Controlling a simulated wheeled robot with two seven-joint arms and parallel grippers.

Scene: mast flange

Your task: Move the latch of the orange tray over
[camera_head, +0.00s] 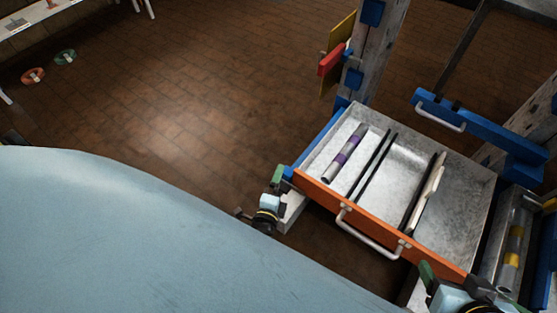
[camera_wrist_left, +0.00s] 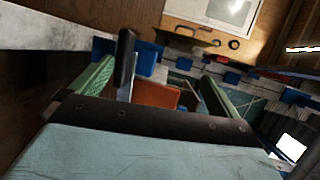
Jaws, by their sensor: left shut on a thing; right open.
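The orange tray (camera_head: 350,213) is a grey metal tray with an orange front and a pale bar handle (camera_head: 370,236). My left gripper (camera_head: 279,181) is at the left end of that front, partly hidden by its own wrist. In the left wrist view, its green fingers (camera_wrist_left: 155,88) stand around a dark upright piece (camera_wrist_left: 125,58), which looks like the latch, with the orange front (camera_wrist_left: 155,94) behind. The contact itself is hard to see. My right gripper (camera_head: 429,274) is open at the right end of the front, partly cut off by the picture's lower edge.
A purple-banded tube (camera_head: 345,154), dark rods (camera_head: 373,163) and a pale piece (camera_head: 430,192) lie in the tray. A blue bar with a handle (camera_head: 470,121) is behind right. The brick floor at left is mostly open.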

